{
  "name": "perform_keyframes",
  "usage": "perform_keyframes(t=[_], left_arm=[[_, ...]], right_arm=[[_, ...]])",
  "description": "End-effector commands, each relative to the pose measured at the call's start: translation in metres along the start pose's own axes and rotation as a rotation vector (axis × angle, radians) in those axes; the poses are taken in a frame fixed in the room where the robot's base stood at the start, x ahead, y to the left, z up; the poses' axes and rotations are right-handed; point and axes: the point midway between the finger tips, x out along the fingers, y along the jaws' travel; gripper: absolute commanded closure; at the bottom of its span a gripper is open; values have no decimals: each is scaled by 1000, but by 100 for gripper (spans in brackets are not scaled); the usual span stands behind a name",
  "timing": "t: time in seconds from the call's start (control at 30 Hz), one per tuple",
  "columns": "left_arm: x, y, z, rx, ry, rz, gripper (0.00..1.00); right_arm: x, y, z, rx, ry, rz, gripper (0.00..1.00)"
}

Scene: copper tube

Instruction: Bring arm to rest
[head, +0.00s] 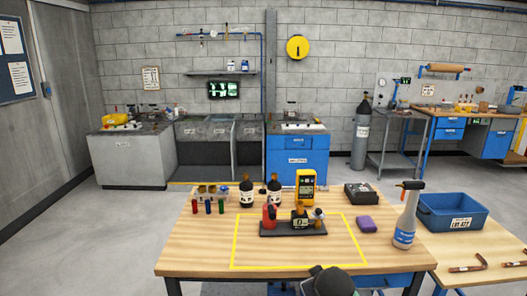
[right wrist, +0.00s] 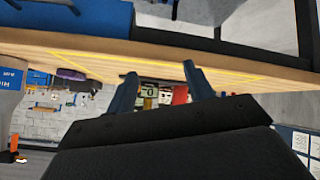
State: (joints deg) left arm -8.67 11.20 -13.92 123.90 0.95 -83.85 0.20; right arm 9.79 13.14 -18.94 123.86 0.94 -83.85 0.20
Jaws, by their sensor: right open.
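My right gripper (right wrist: 159,70) shows in the right wrist view with its two dark fingers spread apart. Nothing is between the fingertips; the instruments seen between them are farther off on the bench. In the head view a dark rounded part of my arm shows at the bottom edge, in front of the wooden workbench (head: 200,262), and its fingers cannot be made out there. My left gripper is not in view. The workbench's wooden edge (right wrist: 85,48) also appears, turned over, in the right wrist view.
A yellow taped outline (head: 234,245) surrounds a dark fixture (head: 292,230). A yellow meter (head: 306,187), dark bottles, a spray bottle (head: 405,222) and a purple block (head: 366,224) stand around it. A blue bin (head: 452,212) and bent copper tubes (head: 467,264) are on the right-hand table.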

Motion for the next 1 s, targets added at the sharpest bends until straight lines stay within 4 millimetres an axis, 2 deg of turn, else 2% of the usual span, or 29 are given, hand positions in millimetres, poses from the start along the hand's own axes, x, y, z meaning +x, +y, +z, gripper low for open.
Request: perform_keyframes(t=[0.03, 0.3, 0.53, 0.8, 1.0], left_arm=[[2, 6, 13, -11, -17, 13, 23], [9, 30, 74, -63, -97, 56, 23], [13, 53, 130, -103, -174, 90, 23], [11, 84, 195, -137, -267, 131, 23], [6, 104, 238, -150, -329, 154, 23]], right_arm=[[4, -7, 23, 21, -30, -17, 48], [14, -40, 132, 115, -176, -73, 48], [10, -74, 229, 181, -313, -118, 48], [-15, -128, 342, 237, -480, -178, 48], [-43, -167, 412, 255, -589, -219, 48]])
